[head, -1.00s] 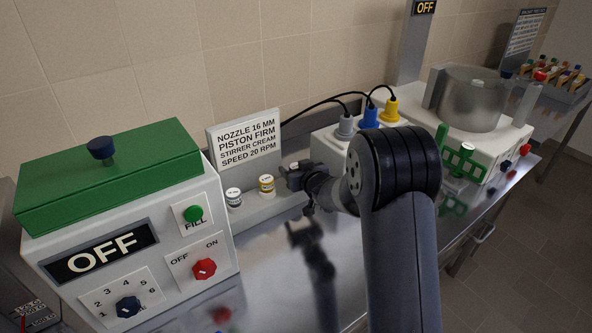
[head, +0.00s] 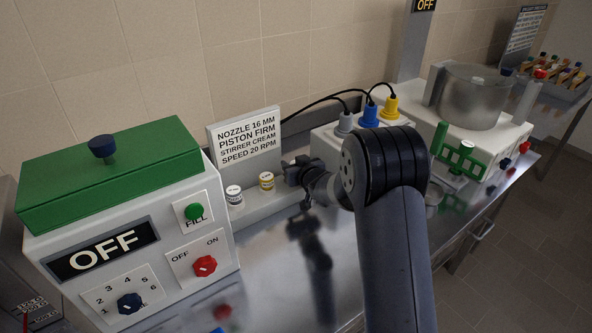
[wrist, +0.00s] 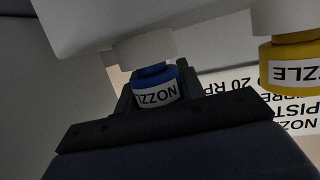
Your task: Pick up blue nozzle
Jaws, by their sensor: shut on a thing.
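The blue nozzle (wrist: 157,92) shows in the wrist view with a white label, its lettering partly covered. It sits between the fingers of my gripper (wrist: 152,98), which are shut on it. A pale cylindrical part (wrist: 143,48) is right above it in that view; I cannot tell whether they touch. In the head view my gripper (head: 291,172) is at the ledge below the sign, right of the yellow nozzle (head: 266,180); the blue nozzle is hidden there. The yellow nozzle also shows in the wrist view (wrist: 290,68), apart from my gripper.
A white-labelled pot (head: 234,195) stands left of the yellow nozzle on the ledge (head: 262,207). The sign (head: 244,142) rises behind. A green-topped machine (head: 120,245) stands left, a plug box (head: 326,140) right behind my gripper.

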